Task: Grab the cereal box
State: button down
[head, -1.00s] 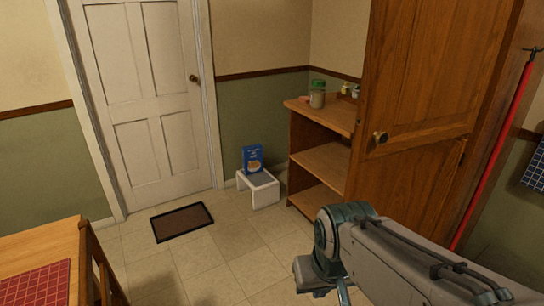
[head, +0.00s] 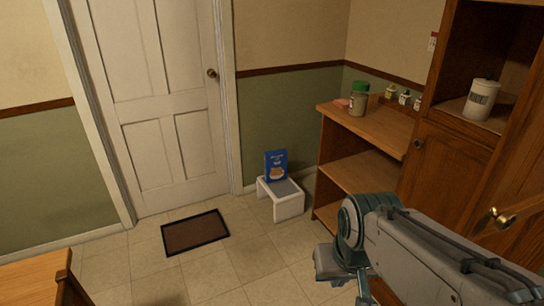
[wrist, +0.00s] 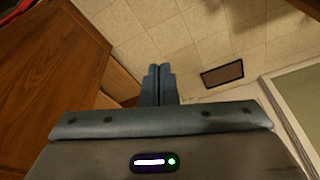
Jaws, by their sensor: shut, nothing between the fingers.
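A blue cereal box (head: 276,165) stands upright on a small white step stool (head: 289,207) against the green wall in the head view, between the door and the wooden shelf unit. The box does not show clearly in the wrist view. My gripper (wrist: 158,72) is shut and empty in the wrist view, its two fingers together and pointing toward the tiled floor. In the head view my arm is at the lower right, well apart from the box, and the fingers are mostly out of view.
A wooden shelf unit (head: 366,137) with a green-lidded jar (head: 359,100) on top stands right of the stool. A tall cabinet (head: 452,165) holds a white canister (head: 481,99). A dark doormat (head: 195,232) lies before the white door (head: 165,100). The tiled floor before the stool is clear.

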aim_at(275, 162)
jog(key=u, duration=0.55)
jog(key=i, duration=3)
jog(key=z, duration=1.35)
jog(key=i, duration=0.9)
jog(key=z, duration=0.7)
